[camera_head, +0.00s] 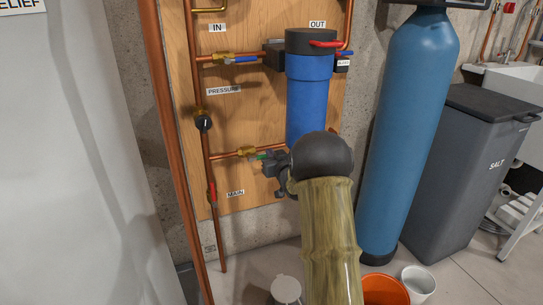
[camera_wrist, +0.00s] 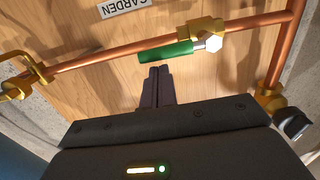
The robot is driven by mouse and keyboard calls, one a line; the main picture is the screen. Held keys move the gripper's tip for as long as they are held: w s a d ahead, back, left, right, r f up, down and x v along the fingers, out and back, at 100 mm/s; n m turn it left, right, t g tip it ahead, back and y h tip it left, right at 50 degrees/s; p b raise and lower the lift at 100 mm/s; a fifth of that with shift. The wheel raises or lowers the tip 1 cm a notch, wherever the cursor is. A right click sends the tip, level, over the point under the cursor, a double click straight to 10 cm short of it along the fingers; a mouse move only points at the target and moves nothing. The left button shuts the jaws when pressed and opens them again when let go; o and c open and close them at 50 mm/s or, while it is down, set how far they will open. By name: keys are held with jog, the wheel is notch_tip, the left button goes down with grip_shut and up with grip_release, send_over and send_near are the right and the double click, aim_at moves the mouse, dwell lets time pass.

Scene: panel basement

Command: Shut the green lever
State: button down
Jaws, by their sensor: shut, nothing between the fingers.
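The green lever (camera_wrist: 166,51) is on a brass valve (camera_wrist: 208,38) on a copper pipe. In the wrist view it lies close to the pipe and nearly along it. In the head view only a small green bit (camera_head: 260,157) shows beside my gripper (camera_head: 264,158), which hides most of it. In the wrist view my gripper (camera_wrist: 159,72) has its two dark fingers together and empty. The fingertips point at the lever's edge, just short of it in the picture; I cannot tell whether they touch.
A wooden panel (camera_head: 265,194) carries the pipes. A blue-handled valve (camera_head: 240,60), a red lever (camera_head: 212,192) and a blue filter (camera_head: 307,100) are nearby. A blue tank (camera_head: 405,130) stands right. An orange bucket (camera_head: 384,290) is on the floor.

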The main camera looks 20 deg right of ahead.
jog(key=shift+d+f+m+p, duration=0.2)
jog(key=shift+f+m+p, duration=0.3)
jog(key=shift+m+p, duration=0.25)
jog(key=a+f+m+p, duration=0.2)
jog(key=f+m+p, duration=0.2)
jog(key=m, duration=0.4)
jog(key=a+f+m+y+p, duration=0.1)
jog(key=a+f+m+p, duration=0.2)
jog(key=m, duration=0.5)
jog(key=shift+f+t+p, duration=0.3)
jog(key=shift+f+p, duration=0.15)
jog(key=shift+m, duration=0.25)
dwell(0.5)
